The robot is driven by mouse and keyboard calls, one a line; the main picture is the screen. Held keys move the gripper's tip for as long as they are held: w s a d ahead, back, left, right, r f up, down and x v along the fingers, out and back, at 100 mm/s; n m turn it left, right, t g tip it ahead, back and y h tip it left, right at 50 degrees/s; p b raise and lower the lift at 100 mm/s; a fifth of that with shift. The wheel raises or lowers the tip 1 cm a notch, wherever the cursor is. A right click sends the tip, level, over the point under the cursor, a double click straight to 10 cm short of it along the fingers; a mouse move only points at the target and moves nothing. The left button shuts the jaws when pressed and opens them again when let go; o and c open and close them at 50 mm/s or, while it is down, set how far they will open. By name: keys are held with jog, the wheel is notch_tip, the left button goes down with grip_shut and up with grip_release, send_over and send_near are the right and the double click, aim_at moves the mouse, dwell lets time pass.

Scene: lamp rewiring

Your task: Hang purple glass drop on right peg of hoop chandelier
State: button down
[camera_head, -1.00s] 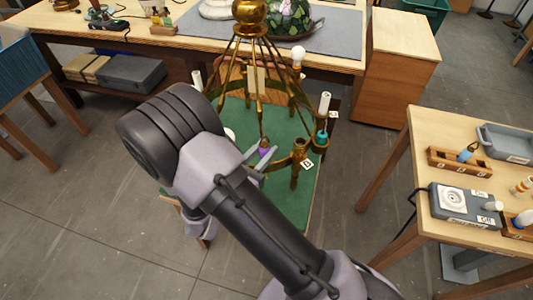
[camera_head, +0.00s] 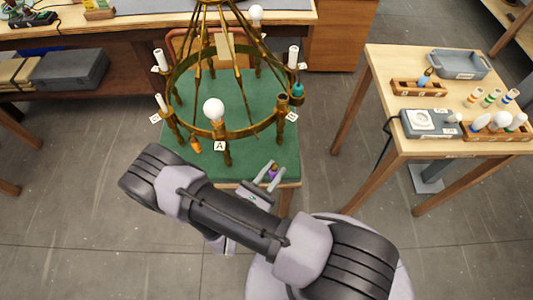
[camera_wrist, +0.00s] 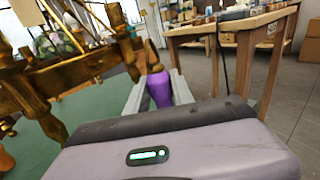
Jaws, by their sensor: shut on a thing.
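The purple glass drop (camera_head: 272,174) is held between the fingers of my gripper (camera_head: 275,169), which is shut on it. In the wrist view the purple drop (camera_wrist: 159,88) stands upright between the fingers, with a brown-gold top. The brass hoop chandelier (camera_head: 250,131) hangs above the green table. My gripper is in front of the hoop, low at its right side and apart from it. A teal drop (camera_head: 297,90) hangs at the hoop's right side and an orange drop (camera_head: 196,146) at its front left. In the wrist view the chandelier (camera_wrist: 75,70) is close on the left.
The green-topped table (camera_head: 190,100) is below the chandelier. A wooden side table (camera_head: 375,75) at right holds a grey tray (camera_head: 458,65), a grey device (camera_head: 430,123) and racks of small parts. A workbench (camera_head: 130,27) is behind. Open floor lies between the tables.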

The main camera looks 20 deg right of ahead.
jog(key=w+a+b, duration=0.1)
jog(key=w+b, duration=0.2)
jog(key=w, duration=0.9)
jog(key=shift+w+a+f+b, duration=0.15)
jog(key=shift+a+f+b, duration=0.1)
jog(key=shift+a+b, duration=0.15)
dwell(0.4)
jog(key=shift+f, duration=0.1)
dwell(0.6)
jog(key=shift+w+f+b, duration=0.15)
jog(key=shift+f+b, duration=0.45)
jog(key=shift+b, duration=0.15)
jog(key=c, duration=1)
grip_release()
jog(key=shift+a, duration=0.1)
